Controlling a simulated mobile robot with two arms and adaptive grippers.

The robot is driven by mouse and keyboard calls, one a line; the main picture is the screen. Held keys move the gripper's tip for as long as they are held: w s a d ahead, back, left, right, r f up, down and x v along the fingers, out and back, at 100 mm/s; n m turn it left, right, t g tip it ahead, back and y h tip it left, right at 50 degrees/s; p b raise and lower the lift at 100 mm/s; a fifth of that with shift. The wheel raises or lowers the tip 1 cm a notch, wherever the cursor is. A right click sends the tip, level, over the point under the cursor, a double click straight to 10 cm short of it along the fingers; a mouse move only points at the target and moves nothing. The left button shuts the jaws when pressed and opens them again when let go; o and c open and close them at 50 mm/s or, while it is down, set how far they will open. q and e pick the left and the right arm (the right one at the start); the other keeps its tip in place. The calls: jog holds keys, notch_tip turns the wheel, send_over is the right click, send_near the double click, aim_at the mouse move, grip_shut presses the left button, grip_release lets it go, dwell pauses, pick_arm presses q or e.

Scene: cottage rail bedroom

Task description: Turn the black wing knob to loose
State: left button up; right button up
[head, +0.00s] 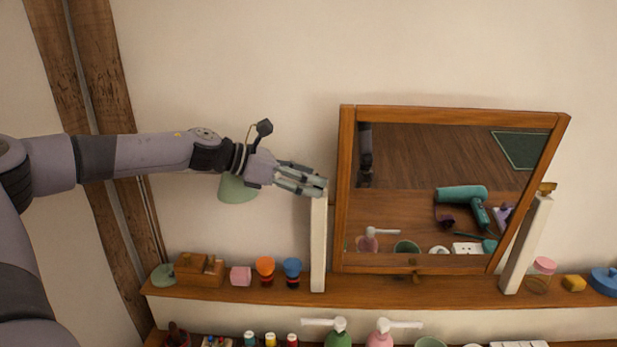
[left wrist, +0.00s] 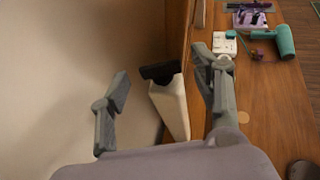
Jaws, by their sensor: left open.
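The black wing knob (left wrist: 160,72) sits at the top of a white post (left wrist: 172,107) in the left wrist view. In the head view this left post (head: 318,245) stands beside the wood-framed tilting mirror (head: 346,190), and my gripper hides the knob. My left gripper (head: 308,185) is at the top of the post. In the left wrist view its open fingers (left wrist: 162,80) stand apart on either side of the knob and post; contact cannot be told. My right gripper is not in view.
A brass-coloured knob (head: 547,188) tops the right post (head: 525,245). The wooden shelf (head: 385,290) holds a wooden box (head: 198,270), a pink block (head: 241,277), and orange (head: 265,268) and blue (head: 292,270) items. Pump bottles stand below. The wall above the mirror is clear.

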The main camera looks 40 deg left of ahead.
pick_arm(q)
jog(key=shift+w+d+f, duration=0.1)
jog(key=shift+w, duration=0.05)
jog(key=shift+c, duration=0.3)
jog(key=c, duration=1.1)
